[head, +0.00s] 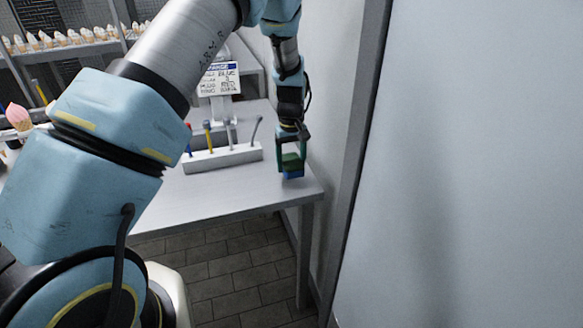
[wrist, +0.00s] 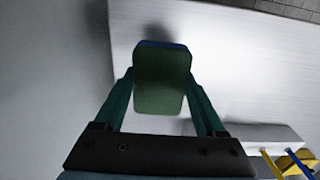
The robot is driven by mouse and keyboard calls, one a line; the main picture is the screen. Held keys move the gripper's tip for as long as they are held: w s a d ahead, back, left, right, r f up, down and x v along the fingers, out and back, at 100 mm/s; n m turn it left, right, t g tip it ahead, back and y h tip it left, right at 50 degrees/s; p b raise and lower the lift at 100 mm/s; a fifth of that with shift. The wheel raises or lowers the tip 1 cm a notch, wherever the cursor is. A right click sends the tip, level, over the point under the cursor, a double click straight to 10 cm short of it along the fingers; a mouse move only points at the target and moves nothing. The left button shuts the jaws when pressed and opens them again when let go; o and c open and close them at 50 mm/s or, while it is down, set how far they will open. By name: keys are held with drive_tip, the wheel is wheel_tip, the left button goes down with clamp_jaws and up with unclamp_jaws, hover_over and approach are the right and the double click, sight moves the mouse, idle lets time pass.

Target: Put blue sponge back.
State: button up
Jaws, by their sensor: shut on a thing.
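My gripper (head: 292,150) is shut on the blue sponge (head: 293,171) near the right end of the grey table (head: 225,199). The sponge has a green face and a blue side. In the wrist view the sponge (wrist: 160,85) sits between the two green fingers of my gripper (wrist: 162,90), its green face toward the camera and a blue strip along its far edge. The sponge is low over the tabletop; I cannot tell whether it touches it.
A white holder block (head: 222,158) with several upright tools stands left of my gripper. A sign (head: 219,79) with writing stands behind it. A wall (head: 345,110) rises close to the right. A shelf with several cones (head: 60,40) is at the back left. The table front is clear.

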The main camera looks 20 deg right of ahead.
drive_tip(key=shift+f+p, duration=0.3)
drive_tip(key=shift+f, duration=1.1)
drive_tip(key=shift+f, duration=0.2)
drive_tip(key=o, duration=1.4)
drive_tip(key=shift+r, duration=0.1)
